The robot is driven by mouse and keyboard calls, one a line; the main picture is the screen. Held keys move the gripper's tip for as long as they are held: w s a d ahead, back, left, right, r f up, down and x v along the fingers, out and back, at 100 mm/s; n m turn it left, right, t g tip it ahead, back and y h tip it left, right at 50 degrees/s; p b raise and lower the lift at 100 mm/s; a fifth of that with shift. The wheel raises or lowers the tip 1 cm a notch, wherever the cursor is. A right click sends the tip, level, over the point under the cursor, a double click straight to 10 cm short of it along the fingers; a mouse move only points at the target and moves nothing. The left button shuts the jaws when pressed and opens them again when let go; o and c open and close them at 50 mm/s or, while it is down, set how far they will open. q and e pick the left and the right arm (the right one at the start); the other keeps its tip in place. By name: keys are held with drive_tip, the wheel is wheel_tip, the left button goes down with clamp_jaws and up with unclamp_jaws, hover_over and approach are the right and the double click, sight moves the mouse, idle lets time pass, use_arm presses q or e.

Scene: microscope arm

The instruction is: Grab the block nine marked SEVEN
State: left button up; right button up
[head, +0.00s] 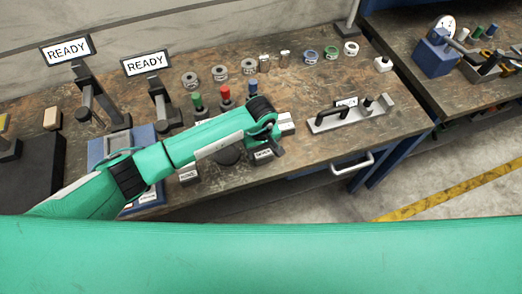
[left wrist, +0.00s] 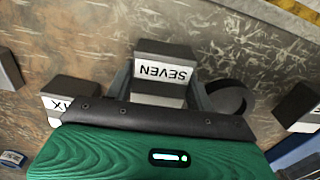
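The block marked SEVEN (left wrist: 163,72) is dark grey with a white label that reads upside down in the left wrist view. In the head view it is a small labelled block (head: 263,155) near the table's front edge. My left gripper (left wrist: 160,88) is over it, with one finger along each side of the block. The fingers look close to its sides, but I cannot tell whether they press on it. Part of the block is hidden by the gripper body. My right gripper is in neither view.
A partly hidden labelled block (left wrist: 65,98) is left of SEVEN, and a dark round piece (left wrist: 230,97) is close on the right. Another labelled block (head: 188,176) stands near the front edge. A grey fixture with a black handle (head: 345,115) is to the right; several rings stand behind.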

use_arm(q)
clamp_jaws()
drive_tip(key=shift+w+r, duration=0.1)
